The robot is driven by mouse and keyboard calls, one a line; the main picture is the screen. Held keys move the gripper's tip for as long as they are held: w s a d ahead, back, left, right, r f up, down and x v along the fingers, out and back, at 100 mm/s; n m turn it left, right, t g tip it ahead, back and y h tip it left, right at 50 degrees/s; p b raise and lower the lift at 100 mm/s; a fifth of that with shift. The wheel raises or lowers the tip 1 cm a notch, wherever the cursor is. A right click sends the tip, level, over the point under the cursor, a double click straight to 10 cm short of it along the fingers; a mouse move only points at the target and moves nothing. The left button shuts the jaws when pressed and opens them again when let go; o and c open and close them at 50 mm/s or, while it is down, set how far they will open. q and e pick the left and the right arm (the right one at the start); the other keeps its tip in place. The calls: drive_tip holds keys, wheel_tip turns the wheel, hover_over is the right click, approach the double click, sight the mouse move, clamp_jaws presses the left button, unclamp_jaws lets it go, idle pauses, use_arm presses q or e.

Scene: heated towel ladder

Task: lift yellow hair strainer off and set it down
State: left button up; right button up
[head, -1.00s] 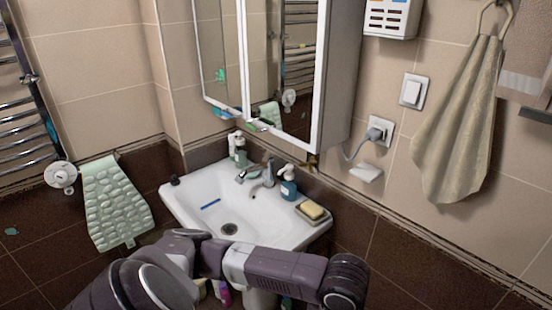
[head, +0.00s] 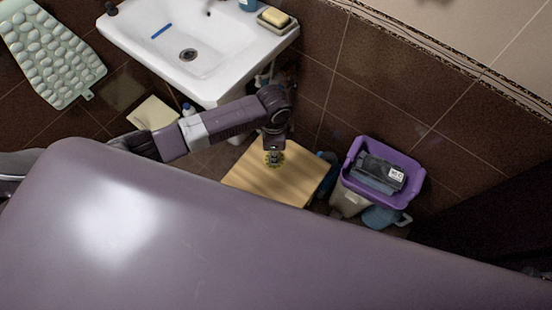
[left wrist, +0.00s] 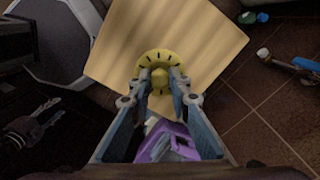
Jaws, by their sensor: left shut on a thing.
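The yellow hair strainer (left wrist: 160,58) is round with dark slots and a raised middle. In the head view the strainer (head: 273,159) is small, over the light wooden top (head: 238,180). My left gripper (left wrist: 160,82) is shut on the strainer's raised middle, with its fingers on either side. In the head view my left gripper (head: 273,149) points down at the wooden top. I cannot tell whether the strainer touches the wood. A dark shape like my right gripper (left wrist: 36,124) shows at the left of the wrist view; its opening is unclear.
A purple basket (head: 409,192) with a dark packaged item stands right of the wooden top. The white sink (head: 235,58) is above and behind my left arm. Bottles (left wrist: 304,64) lie or stand nearby. Bare wood surrounds the strainer.

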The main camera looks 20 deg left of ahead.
use_arm(q)
drive_tip(key=f+m, duration=0.2)
drive_tip(key=f, duration=0.2)
drive_tip(key=shift+w+d+m, duration=0.25)
drive_tip(key=shift+w+m, duration=0.05)
drive_tip(key=shift+m, duration=0.1)
use_arm(e)
drive_tip(key=shift+w+f, duration=0.1)
drive_tip(key=shift+f, duration=0.35)
use_arm(q)
drive_tip(key=shift+r, duration=0.1)
use_arm(e)
drive_tip(key=shift+w+a, duration=0.15)
use_arm(q)
drive_tip(key=shift+r, duration=0.1)
wheel_tip(320, 180, down, 5)
drive_tip(key=b, duration=0.3)
drive_tip(key=shift+f+b, duration=0.35)
drive_tip(key=shift+f, duration=0.05)
use_arm(e)
wheel_tip(320, 180, down, 3)
drive_tip(key=shift+a+f, duration=0.1)
drive_tip(key=shift+a, duration=0.05)
drive_tip(key=shift+d, duration=0.2)
use_arm(q)
drive_tip(key=shift+f+b, duration=0.85)
drive_tip(key=shift+f, duration=0.3)
use_arm(e)
drive_tip(key=shift+f, duration=0.85)
